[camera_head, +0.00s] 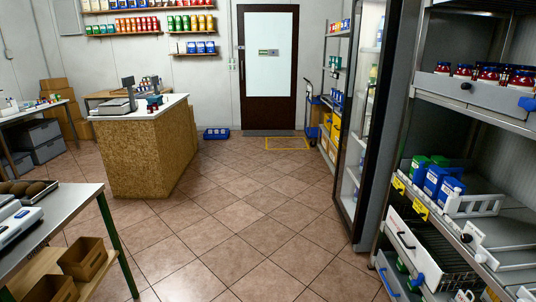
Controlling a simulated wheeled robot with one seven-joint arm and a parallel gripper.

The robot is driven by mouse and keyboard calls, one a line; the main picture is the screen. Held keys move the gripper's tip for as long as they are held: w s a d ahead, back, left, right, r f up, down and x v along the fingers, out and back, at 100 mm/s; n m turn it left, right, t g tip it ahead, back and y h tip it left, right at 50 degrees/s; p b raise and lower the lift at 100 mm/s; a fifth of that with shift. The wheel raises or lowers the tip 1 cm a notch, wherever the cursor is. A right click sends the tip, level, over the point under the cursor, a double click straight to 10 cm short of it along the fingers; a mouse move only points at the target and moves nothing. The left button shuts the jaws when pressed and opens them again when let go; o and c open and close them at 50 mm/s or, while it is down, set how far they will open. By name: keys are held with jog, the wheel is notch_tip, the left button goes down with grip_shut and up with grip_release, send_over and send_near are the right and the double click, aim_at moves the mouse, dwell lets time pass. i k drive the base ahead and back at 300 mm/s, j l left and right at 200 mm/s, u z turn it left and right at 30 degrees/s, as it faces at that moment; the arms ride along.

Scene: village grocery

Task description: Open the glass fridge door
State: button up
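The glass fridge (362,190) is a tall cabinet at the right of centre, seen at a steep angle. Its dark-framed glass front faces the aisle on the left. Pale shelves with a few items, one of them green, show through the front. The door looks shut, but the steep angle makes this hard to confirm. I cannot make out a handle. My gripper and arm are not in view.
Shelving with jars, blue and green tins and drawers (415,245) stands at the near right, beside the fridge. A wood-sided counter (146,158) and a table (60,222) stand on the left. The tiled aisle (245,220) between is clear.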

aim_at(353, 229)
jog(key=i+j+u, duration=0.1)
jog(key=i+u, duration=0.2)
jog(key=i, duration=0.65)
jog(key=i+l+u, duration=0.1)
jog(key=i+u, duration=0.2)
jog(key=i, duration=0.65)
